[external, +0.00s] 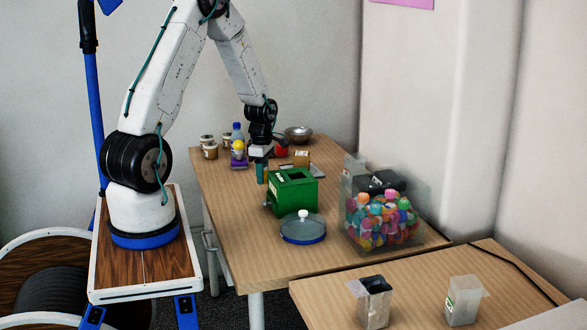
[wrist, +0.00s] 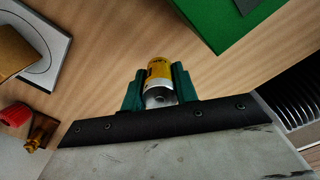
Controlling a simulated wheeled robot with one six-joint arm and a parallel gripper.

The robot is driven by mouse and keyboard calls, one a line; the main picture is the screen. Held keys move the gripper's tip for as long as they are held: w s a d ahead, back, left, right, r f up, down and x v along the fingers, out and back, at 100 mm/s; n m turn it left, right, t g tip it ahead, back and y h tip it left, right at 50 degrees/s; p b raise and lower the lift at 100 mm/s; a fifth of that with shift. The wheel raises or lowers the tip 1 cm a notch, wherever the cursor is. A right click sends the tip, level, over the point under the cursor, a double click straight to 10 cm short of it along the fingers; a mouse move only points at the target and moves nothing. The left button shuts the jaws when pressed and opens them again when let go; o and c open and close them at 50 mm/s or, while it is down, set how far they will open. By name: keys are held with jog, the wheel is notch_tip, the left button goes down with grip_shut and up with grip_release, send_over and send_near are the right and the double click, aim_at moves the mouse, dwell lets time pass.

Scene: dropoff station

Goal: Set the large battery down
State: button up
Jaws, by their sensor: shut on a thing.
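The large battery (wrist: 159,69) has a yellow top and a silver end in the wrist view. My gripper (wrist: 160,88) has its two green fingers shut on it, one on each side. In the external view my gripper (external: 261,171) points down over the table, just behind and left of the green box. The battery is hidden or too small to make out there. I cannot tell whether the battery touches the table.
The green box (external: 293,193) with an open top stands close to my gripper. Jars (external: 209,149), a bottle (external: 237,133) and a metal bowl (external: 298,133) stand at the back.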

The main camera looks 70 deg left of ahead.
jog(key=w, duration=0.1)
jog(key=w+a, duration=0.1)
jog(key=w, duration=0.1)
jog(key=shift+w+a+f, duration=0.15)
jog(key=shift+a+f, duration=0.05)
jog(key=shift+a, duration=0.1)
jog(key=shift+w+f, duration=0.15)
jog(key=shift+f, duration=1.6)
jog(key=o, duration=1)
jog(key=shift+f, duration=0.1)
jog(key=shift+o, duration=0.2)
notch_tip(320, 180, up, 12)
